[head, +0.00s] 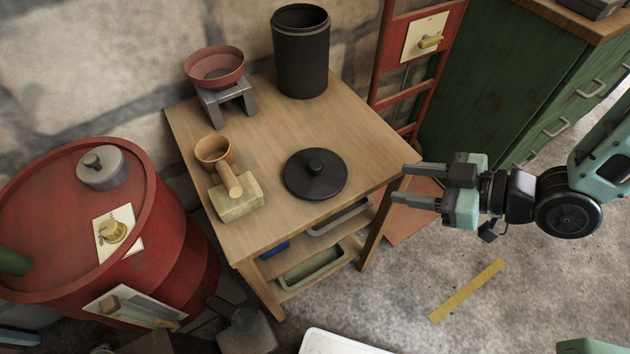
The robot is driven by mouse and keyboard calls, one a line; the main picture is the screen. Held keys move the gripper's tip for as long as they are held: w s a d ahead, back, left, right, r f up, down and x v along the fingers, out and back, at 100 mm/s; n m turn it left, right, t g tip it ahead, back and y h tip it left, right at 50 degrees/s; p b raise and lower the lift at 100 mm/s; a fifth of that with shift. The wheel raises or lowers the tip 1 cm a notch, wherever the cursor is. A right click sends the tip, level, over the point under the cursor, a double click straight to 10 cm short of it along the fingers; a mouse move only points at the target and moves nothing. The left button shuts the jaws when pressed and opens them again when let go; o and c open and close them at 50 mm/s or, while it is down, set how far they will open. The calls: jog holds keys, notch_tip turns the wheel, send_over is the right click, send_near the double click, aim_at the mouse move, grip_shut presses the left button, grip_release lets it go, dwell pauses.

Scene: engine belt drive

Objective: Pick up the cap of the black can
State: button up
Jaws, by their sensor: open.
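The black can (301,58) stands upright and uncovered at the back of the wooden table. My gripper (399,184) is to the right of the cap, around the table's right edge in the picture. Its two fingers are apart and point left toward the cap, with nothing between them. A clear gap separates the fingertips from the cap.
The wooden table (340,128) also holds a red bowl on a grey stand (228,102), an orange cup (214,152) and a mallet (236,198), all left of the cap. A red drum (175,245) stands at left, a green cabinet (500,90) at back right. Tabletop between can and cap is clear.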

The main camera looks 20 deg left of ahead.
jog(key=s+y, duration=0.1)
jog(key=y, duration=0.1)
jog(key=y+b, duration=0.2)
jog(key=b, duration=0.5)
send_near(322, 167)
jog(key=shift+h, duration=0.3)
jog(key=x, duration=0.5)
jog(key=shift+a, duration=0.2)
jog(key=shift+r+x, duration=0.1)
jog(key=shift+x, duration=1.4)
jog(key=shift+r+x, duration=0.15)
jog(key=shift+x, duration=1.3)
grip_shut()
